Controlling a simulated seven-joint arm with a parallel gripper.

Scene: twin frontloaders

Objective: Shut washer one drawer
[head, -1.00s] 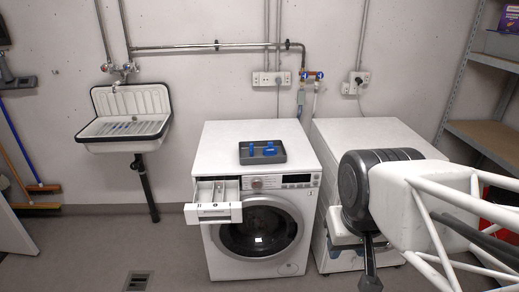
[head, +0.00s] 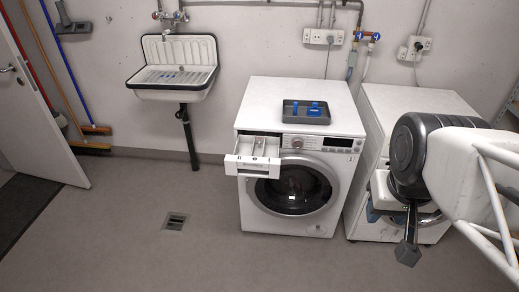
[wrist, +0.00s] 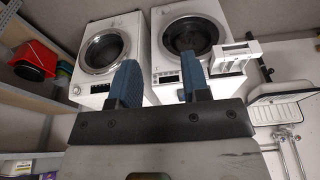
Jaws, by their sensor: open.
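A white front-loading washer (head: 259,215) stands in the middle of the head view, its round door shut. Its detergent drawer (head: 253,166) is pulled out at the upper left of the front, with open compartments on top. The washer (wrist: 163,53) and the extended drawer (wrist: 233,60) also show in the upside-down wrist view. My gripper (head: 408,252) hangs at the right of the head view, in front of the second machine and well apart from the drawer. In the wrist view my gripper (wrist: 161,82) has its two blue fingers spread, with nothing between them.
A dark tray (head: 306,119) with blue items lies on the washer top. A second white machine (head: 380,100) stands close on the right. A sink (head: 180,90) hangs on the left wall. The floor left of the washer is clear apart from a drain (head: 174,222).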

